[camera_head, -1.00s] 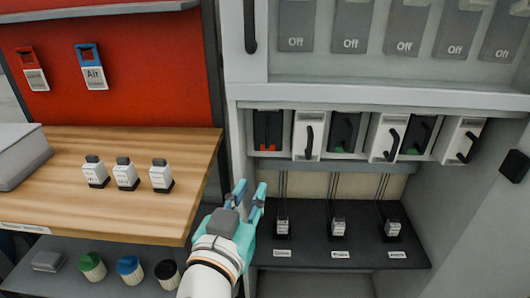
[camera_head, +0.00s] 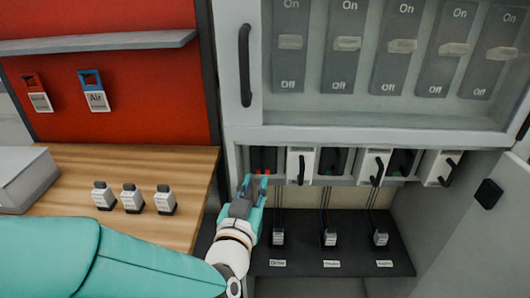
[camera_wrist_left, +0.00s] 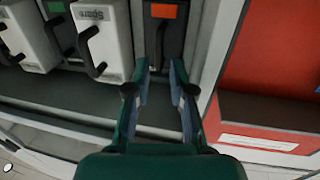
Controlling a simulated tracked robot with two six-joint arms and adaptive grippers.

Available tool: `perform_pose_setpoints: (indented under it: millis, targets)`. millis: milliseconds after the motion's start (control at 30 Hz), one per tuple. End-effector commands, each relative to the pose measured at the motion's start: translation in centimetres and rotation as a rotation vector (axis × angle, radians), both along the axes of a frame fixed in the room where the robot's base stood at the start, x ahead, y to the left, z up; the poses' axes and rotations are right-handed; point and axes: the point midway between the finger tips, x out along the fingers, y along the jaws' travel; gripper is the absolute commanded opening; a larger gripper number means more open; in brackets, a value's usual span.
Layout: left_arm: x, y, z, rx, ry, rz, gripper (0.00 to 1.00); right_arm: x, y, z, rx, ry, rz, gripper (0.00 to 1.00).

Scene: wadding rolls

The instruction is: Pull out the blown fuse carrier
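The dark fuse carrier with a red-orange flag (camera_head: 263,157) sits in the leftmost slot of the cabinet's carrier row. In the left wrist view its red-orange flag (camera_wrist_left: 163,11) and black handle are straight ahead of my fingers. My left gripper (camera_head: 255,180) is at the lower edge of that slot. My fingertips partly cover the carrier's bottom in the head view. My right gripper is not in view.
White carriers (camera_head: 300,166) with black handles alternate with dark, green-flagged ones (camera_head: 335,161) to the right. Large switches (camera_head: 347,44) are above. Small fuses (camera_head: 329,236) stand on a dark shelf (camera_head: 300,258) below. A wooden bench (camera_head: 180,163) is at the left.

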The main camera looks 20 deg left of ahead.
Motion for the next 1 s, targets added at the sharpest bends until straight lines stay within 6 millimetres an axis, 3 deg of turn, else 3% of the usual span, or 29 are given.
perform_pose_setpoints:
  millis: [33,367,633,1000]
  targets:
    - [0.3,0.0,0.6,0.003,0.006,0.001,0.23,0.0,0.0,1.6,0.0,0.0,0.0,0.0]
    - [1.4,0.1,0.4,-0.013,0.009,-0.013,0.23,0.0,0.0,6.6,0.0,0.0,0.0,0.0]
    - [5.8,0.5,-0.1,-0.014,0.002,-0.011,0.23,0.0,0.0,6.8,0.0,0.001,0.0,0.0]
    - [6.9,0.6,-0.2,-0.014,0.002,-0.012,0.23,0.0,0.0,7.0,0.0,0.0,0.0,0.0]
